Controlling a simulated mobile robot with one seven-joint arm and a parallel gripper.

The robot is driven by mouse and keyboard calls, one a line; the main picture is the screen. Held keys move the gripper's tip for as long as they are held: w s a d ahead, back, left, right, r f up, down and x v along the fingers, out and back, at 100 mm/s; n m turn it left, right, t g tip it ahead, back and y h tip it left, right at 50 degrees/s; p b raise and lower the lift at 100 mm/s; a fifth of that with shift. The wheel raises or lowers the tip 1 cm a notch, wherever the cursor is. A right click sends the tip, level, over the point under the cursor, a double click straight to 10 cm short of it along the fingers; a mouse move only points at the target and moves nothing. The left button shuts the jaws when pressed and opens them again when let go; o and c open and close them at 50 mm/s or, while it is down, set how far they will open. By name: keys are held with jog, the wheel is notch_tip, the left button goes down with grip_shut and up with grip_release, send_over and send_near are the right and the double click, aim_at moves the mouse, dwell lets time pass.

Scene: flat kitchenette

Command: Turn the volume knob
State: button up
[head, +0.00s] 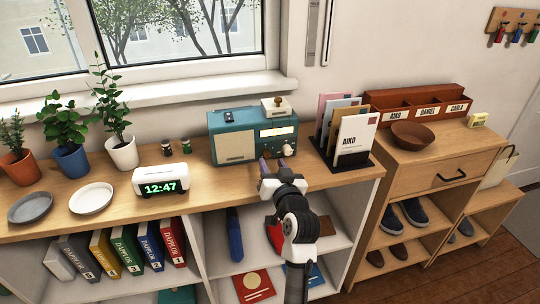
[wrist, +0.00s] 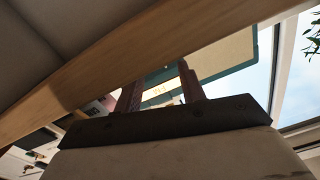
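The teal radio (head: 228,133) with a cream speaker grille stands at the back of the wooden shelf top. Its pale volume knob (head: 289,151) is at the lower right of its front, beside a lit dial. My gripper (head: 273,165) is in front of the radio's lower right, close to the knob but apart from it. In the wrist view my gripper's two fingers (wrist: 160,92) stand apart with nothing held between them. Part of the radio (wrist: 222,58) shows behind them there, tilted. I cannot make out the knob in the wrist view.
A white clock (head: 160,179) stands left of the radio, beyond it plates and potted plants. A black letter holder (head: 352,160) with cards stands close on the right. The shelf top's front edge (wrist: 120,65) crosses the wrist view close by.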

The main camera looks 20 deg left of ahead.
aim_at(268, 156)
jog(key=shift+x, duration=1.75)
